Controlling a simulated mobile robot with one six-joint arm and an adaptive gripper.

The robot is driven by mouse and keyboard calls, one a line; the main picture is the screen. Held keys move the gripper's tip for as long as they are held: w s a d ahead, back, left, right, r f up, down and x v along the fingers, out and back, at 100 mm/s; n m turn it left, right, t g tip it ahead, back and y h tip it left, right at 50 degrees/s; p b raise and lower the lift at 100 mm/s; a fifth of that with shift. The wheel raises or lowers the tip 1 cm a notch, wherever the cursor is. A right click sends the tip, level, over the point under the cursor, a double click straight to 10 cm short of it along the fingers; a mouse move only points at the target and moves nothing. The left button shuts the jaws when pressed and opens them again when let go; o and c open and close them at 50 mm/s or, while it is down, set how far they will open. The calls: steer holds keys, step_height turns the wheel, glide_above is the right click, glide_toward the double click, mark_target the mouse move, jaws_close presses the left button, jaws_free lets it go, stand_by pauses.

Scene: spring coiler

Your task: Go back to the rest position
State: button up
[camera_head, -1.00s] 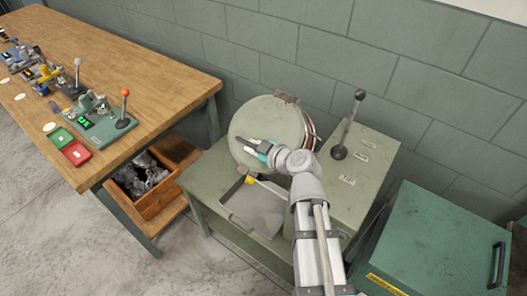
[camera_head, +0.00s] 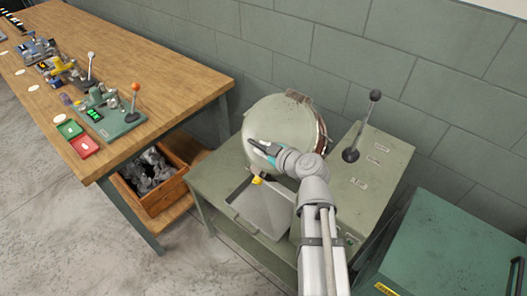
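My gripper (camera_head: 262,148) is at the end of my raised arm, in front of the round grey-green drum (camera_head: 283,122) of the machine. Its fingers point to the left in the picture. They are small and seen from behind and the side, so I cannot tell whether they are open or shut. I see nothing clearly held in them. Whether the fingers touch the drum cannot be told from this view.
A grey tray (camera_head: 262,210) lies below the drum on the machine stand. A black-knobbed lever (camera_head: 362,125) rises from the box at right. A green chest (camera_head: 450,235) stands further right. A wooden workbench (camera_head: 150,60) with devices is at left, a scrap crate (camera_head: 152,182) beneath it.

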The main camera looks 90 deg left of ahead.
steer(key=o, duration=0.4)
steer(key=shift+s, duration=0.1)
steer(key=shift+c, duration=0.2)
steer(key=shift+w, duration=0.2)
